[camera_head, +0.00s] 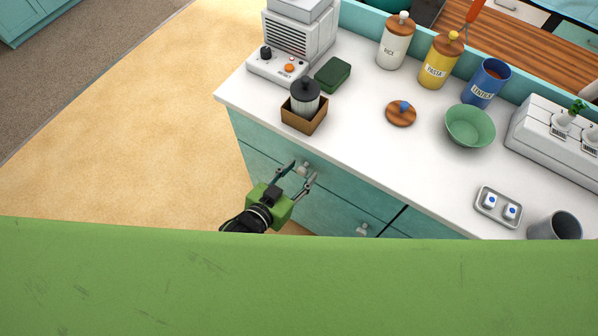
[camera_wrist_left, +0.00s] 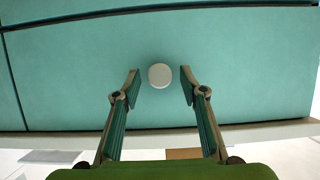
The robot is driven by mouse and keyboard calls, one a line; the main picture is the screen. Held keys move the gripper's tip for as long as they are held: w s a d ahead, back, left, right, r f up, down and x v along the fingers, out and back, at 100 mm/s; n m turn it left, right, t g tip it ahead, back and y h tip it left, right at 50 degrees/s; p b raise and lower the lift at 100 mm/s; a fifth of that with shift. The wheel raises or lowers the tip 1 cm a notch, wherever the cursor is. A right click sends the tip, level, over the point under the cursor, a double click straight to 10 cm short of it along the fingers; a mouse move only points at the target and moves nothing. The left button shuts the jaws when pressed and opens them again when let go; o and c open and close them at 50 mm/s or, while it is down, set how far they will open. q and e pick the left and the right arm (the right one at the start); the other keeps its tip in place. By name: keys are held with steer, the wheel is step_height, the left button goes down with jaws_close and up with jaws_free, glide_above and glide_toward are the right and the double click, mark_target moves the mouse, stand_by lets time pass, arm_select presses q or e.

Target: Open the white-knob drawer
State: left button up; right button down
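The teal drawer (camera_head: 262,152) lies just under the white counter's front edge, and its front looks closed. Its round white knob (camera_head: 304,168) shows near my left gripper's fingertips (camera_head: 302,173). In the left wrist view the white knob (camera_wrist_left: 160,76) sits in the gap between the two fingertips (camera_wrist_left: 160,86), with clear space on both sides. The left gripper is open and holds nothing. The drawer front (camera_wrist_left: 245,60) fills most of that view. My right gripper is in neither view.
A second pale knob (camera_head: 362,230) is lower on the cabinet. The white counter (camera_head: 350,125) carries a brown box (camera_head: 304,119), a wooden lid (camera_head: 401,114), a green bowl (camera_head: 470,127) and several canisters. Open floor (camera_head: 150,130) lies left of the cabinet. A green surface covers the bottom of the head view.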

arm_select(q)
steer(key=shift+w, duration=0.1)
